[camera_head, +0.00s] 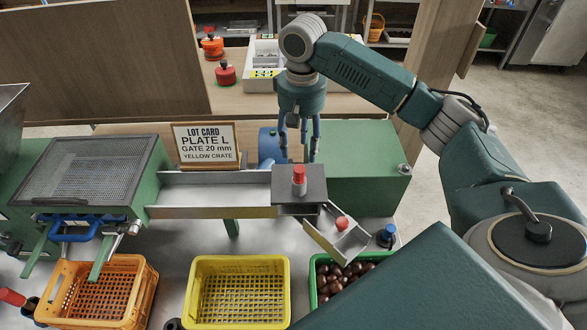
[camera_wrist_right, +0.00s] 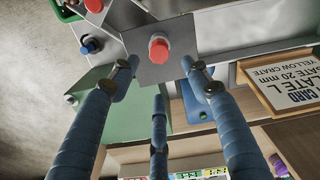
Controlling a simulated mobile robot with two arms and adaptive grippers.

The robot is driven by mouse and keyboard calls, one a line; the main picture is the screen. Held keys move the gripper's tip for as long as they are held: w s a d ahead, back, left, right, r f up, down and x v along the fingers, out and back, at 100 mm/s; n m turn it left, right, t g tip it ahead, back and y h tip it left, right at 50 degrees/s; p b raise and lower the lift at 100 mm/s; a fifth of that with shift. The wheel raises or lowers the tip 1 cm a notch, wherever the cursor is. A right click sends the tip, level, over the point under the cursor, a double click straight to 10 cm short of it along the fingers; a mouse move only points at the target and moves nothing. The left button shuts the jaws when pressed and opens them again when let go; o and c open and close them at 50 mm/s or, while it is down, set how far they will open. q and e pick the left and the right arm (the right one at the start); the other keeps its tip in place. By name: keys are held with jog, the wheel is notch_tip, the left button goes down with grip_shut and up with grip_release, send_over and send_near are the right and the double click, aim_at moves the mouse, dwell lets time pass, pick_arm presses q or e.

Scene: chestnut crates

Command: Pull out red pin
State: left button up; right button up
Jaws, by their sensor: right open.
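The red pin (camera_head: 299,174) stands upright in the top of a dark grey box (camera_head: 313,190) at the right end of the metal channel. In the right wrist view the red pin (camera_wrist_right: 159,48) shows as a red cap on a grey plate, just beyond the fingertips. My right gripper (camera_head: 301,155) hangs above and slightly behind the pin, fingers pointing down. Its blue fingers (camera_wrist_right: 160,75) are spread apart and empty, with no visible contact with the pin. A second red knob (camera_head: 342,223) sits on the angled chute. My left gripper is not in view.
A lot card (camera_head: 206,143) stands behind the channel (camera_head: 213,188). A blue knob (camera_head: 386,235) is right of the chute. An orange crate (camera_head: 140,290), an empty yellow crate (camera_head: 286,300) and a green crate (camera_head: 313,285) of chestnuts stand in front. A mesh-topped unit (camera_head: 92,165) is left.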

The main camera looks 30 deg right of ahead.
aim_at(300, 169)
jog(key=f, duration=0.1)
jog(key=s+f, duration=0.1)
jog(key=f, duration=0.1)
jog(key=shift+f+p, duration=0.2)
jog(key=shift+p, duration=0.15)
jog(key=shift+a+f+p, duration=0.15)
jog(key=shift+f+p, duration=0.2)
jog(key=shift+f, duration=0.25)
jog(key=shift+a+f+p, duration=0.15)
jog(key=shift+f+p, duration=0.15)
jog(key=shift+f, duration=0.25)
notch_tip(300, 169, down, 3)
jog(key=shift+r, duration=0.1)
jog(key=shift+c, duration=0.6)
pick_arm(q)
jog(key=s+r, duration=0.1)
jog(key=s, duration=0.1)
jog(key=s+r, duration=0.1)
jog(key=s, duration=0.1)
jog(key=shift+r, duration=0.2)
pick_arm(e)
grip_shut()
